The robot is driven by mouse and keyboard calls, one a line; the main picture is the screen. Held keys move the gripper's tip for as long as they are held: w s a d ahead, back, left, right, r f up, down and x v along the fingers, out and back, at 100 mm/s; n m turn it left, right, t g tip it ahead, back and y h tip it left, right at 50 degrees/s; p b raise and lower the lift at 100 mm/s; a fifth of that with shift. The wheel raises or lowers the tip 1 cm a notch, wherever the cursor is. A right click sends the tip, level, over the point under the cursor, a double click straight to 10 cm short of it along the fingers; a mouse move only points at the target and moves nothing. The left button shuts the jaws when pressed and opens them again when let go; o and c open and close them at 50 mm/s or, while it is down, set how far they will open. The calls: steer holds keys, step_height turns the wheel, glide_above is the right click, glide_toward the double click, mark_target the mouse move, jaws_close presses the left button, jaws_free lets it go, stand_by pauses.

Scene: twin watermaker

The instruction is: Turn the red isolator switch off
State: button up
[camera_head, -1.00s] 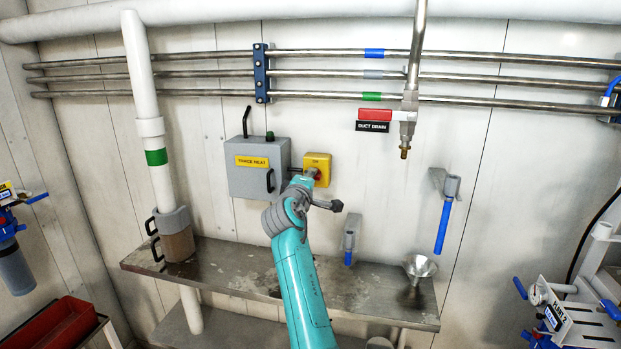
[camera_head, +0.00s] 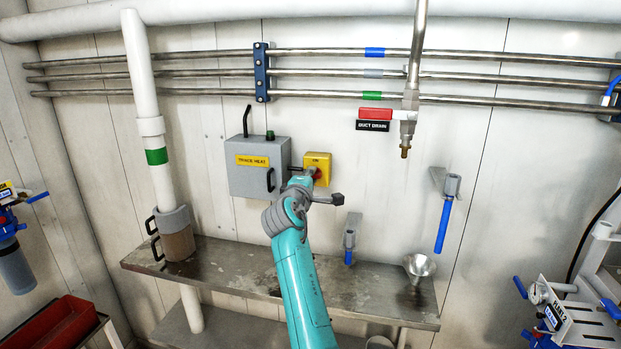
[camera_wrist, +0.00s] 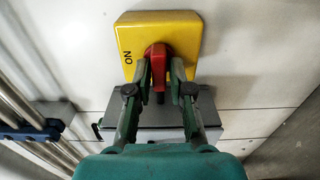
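The red isolator switch handle (camera_wrist: 158,58) sits on a yellow plate (camera_wrist: 187,35) marked ON, in the upper middle of the wrist view. In the head view the yellow switch box (camera_head: 318,158) is on the wall, with a little red showing (camera_head: 316,173) beside my gripper. My gripper (camera_wrist: 160,72) has one finger on each side of the red handle. The fingertips are very close to it, and I cannot tell whether both press on it. In the head view my gripper (camera_head: 308,176) is at the switch and hides part of it.
A grey TRACE HEAT box (camera_head: 245,180) with a handle is just left of the switch. A metal shelf (camera_head: 350,285) runs below, with a funnel (camera_head: 419,266) at its right. Pipes (camera_head: 200,73) cross the wall above.

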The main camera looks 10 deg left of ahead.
steer(key=shift+o, duration=0.7)
steer(key=s, duration=1.2)
steer(key=shift+a, duration=0.2)
